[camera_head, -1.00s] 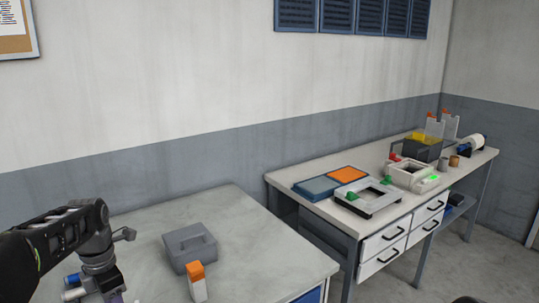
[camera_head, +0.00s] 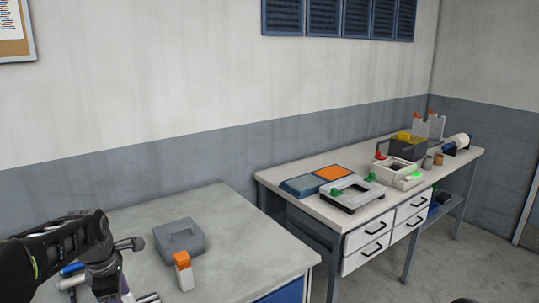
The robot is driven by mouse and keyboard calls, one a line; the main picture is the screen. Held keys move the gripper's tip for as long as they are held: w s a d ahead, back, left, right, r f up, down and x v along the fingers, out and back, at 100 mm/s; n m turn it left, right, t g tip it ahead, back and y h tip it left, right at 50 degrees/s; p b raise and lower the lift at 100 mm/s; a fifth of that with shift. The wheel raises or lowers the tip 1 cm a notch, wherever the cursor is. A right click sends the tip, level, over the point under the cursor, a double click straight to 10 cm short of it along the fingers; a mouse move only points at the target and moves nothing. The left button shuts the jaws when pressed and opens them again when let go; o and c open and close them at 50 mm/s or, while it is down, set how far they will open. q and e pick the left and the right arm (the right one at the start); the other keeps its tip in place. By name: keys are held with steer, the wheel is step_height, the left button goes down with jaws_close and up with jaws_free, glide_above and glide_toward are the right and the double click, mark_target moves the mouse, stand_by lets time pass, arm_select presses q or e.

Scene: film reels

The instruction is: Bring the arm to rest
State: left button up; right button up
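My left arm comes in from the lower left over the near table (camera_head: 225,230). Its wrist hangs down, and its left gripper (camera_head: 135,299) is cut by the bottom edge of the head view. I cannot tell whether its fingers are open or shut, or hold anything. My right gripper is not in view; only a small dark shape shows at the bottom right.
A grey case (camera_head: 179,240) and a white bottle with an orange cap (camera_head: 184,270) stand on the near table, right of my arm. Small blue and white items (camera_head: 72,274) lie beside the wrist. A bench (camera_head: 330,215) with trays and devices stands at right.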

arm_select(q)
steer(key=w+d+f+m+t+h, duration=0.15)
steer(key=w+d+f+m, duration=0.25)
steer(key=d+f+m, duration=0.7)
steer(key=s+d+f+m, duration=0.5)
steer(key=d+f, duration=0.1)
steer(key=f, duration=0.6)
steer(key=s+d+f+m+g+h, duration=0.1)
steer(key=s+d+f, duration=0.3)
steer(key=s, duration=0.4)
steer(key=s+d+f+m+g+h, duration=0.1)
steer(key=s+d+f, duration=0.3)
steer(key=s, duration=0.5)
steer(key=s+d+f+m+g+h, duration=0.1)
steer(key=s+d+f, duration=0.3)
steer(key=s, duration=0.5)
steer(key=shift+f+m, duration=0.45)
steer(key=shift+m, duration=0.25)
